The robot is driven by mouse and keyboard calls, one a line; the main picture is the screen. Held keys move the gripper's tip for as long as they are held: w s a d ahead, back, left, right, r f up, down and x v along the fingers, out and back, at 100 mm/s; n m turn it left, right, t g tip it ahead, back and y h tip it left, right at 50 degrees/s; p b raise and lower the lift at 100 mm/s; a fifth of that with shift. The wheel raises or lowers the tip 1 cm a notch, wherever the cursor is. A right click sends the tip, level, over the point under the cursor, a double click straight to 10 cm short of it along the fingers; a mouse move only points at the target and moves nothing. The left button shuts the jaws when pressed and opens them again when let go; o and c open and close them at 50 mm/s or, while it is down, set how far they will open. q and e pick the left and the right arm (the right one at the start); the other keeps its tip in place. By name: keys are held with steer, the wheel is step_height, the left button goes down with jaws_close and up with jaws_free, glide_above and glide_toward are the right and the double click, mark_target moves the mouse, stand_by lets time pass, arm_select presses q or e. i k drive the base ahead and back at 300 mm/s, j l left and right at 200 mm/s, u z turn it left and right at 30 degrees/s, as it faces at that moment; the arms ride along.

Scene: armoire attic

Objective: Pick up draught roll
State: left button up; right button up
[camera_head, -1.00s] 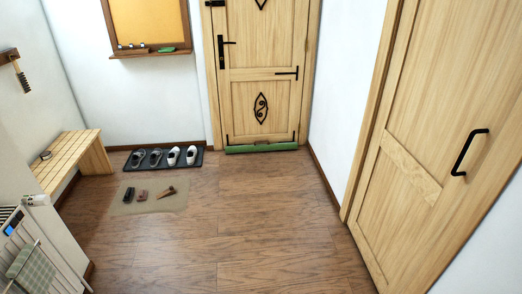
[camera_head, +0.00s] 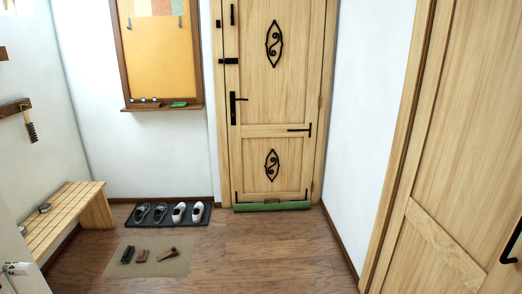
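The draught roll (camera_head: 272,206) is a long green roll. It lies on the floor along the bottom of the closed wooden door (camera_head: 270,100), at the far side of the room. Its whole length shows, and nothing covers it. Neither of my grippers shows in the head view, so I cannot see how they stand.
A dark tray (camera_head: 150,221) with two pairs of shoes lies left of the door. A mat (camera_head: 180,265) with several small dark and brown items lies before it. A slatted bench (camera_head: 95,205) stands left. A wooden door (camera_head: 440,190) is at right. The middle floor (camera_head: 270,255) is clear.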

mark_target(299, 204)
steer(key=i+l, duration=0.1)
steer(key=i, duration=4.45)
steer(key=j+u, duration=0.05)
steer(key=j, duration=0.05)
